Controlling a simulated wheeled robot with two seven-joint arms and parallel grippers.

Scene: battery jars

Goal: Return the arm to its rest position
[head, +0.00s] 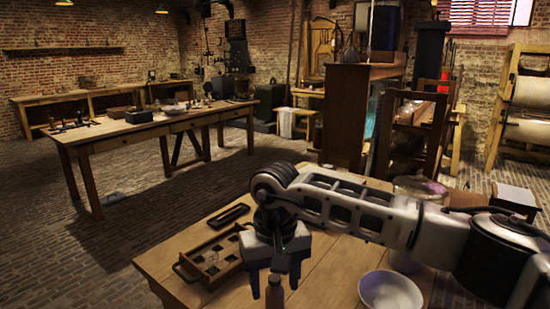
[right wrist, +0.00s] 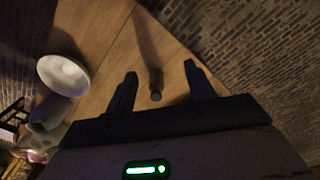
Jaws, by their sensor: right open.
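My right gripper (head: 274,279) hangs over the near wooden table (head: 318,280) in the head view, fingers pointing down. It is open. A small brown bottle (head: 275,293) stands close to the fingers, its lower part cut off by the picture edge. In the right wrist view the gripper (right wrist: 161,73) has its fingers spread wide, and the dark bottle (right wrist: 156,84) shows between them with a gap on both sides. I cannot tell the bottle's height relative to the fingertips. My left gripper is not in view.
A wooden tray with compartments (head: 188,270) and a small dark tray (head: 229,215) lie left of the gripper. A white bowl (head: 391,291) stands to the right, also in the right wrist view (right wrist: 63,75). A glass jar (head: 419,187) is partly behind my right arm.

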